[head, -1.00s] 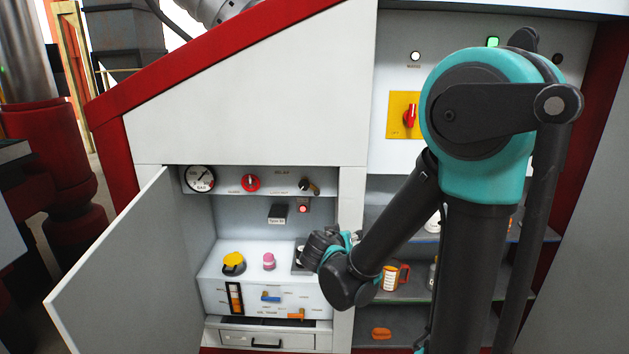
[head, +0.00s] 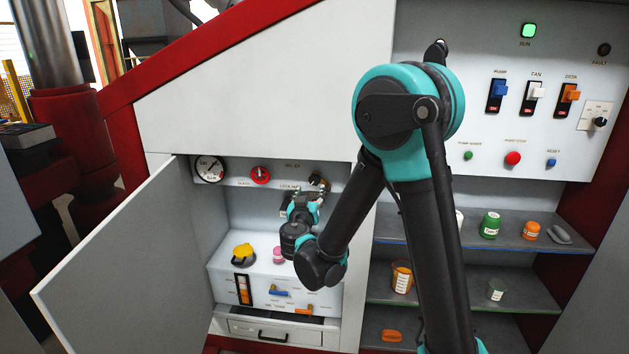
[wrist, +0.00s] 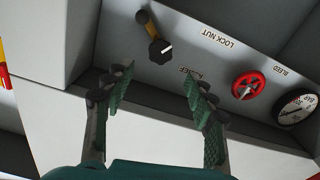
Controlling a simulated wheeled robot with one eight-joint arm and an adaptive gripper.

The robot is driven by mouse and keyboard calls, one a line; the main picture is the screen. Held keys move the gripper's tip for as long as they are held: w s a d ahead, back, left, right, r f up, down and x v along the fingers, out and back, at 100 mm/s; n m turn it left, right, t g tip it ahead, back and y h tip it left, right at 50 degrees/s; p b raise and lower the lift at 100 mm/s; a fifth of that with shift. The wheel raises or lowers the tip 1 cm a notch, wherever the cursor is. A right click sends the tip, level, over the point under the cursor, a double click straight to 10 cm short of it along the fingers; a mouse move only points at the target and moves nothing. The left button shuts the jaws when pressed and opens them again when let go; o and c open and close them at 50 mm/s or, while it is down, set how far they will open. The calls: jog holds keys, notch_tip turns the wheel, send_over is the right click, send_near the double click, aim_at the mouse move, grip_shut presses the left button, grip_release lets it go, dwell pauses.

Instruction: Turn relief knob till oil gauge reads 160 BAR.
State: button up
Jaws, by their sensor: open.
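The black relief knob (head: 316,180) sits at the right end of the panel inside the open cabinet. In the wrist view the black knob (wrist: 160,51) has a pale pointer line and a brass lever (wrist: 145,22) beside it. The round white oil gauge (head: 209,169) is at the panel's left; it also shows in the wrist view (wrist: 297,108). Its needle points to the upper right in the head view, but the figures are too small to read. My gripper (wrist: 155,78) is open and empty, fingers pointing toward the knob and apart from it.
A red bleed knob (head: 260,175) sits between gauge and relief knob. Below are a yellow knob (head: 243,254) and a pink knob (head: 279,254). The open cabinet door (head: 110,255) stands at the left. Shelves at right hold a green jar (head: 490,225) and an orange-and-white cup (head: 402,278).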

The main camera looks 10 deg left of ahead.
aim_at(314, 179)
jog(key=w, duration=1)
jog(key=shift+d, duration=0.15)
jog(key=c, duration=1.2)
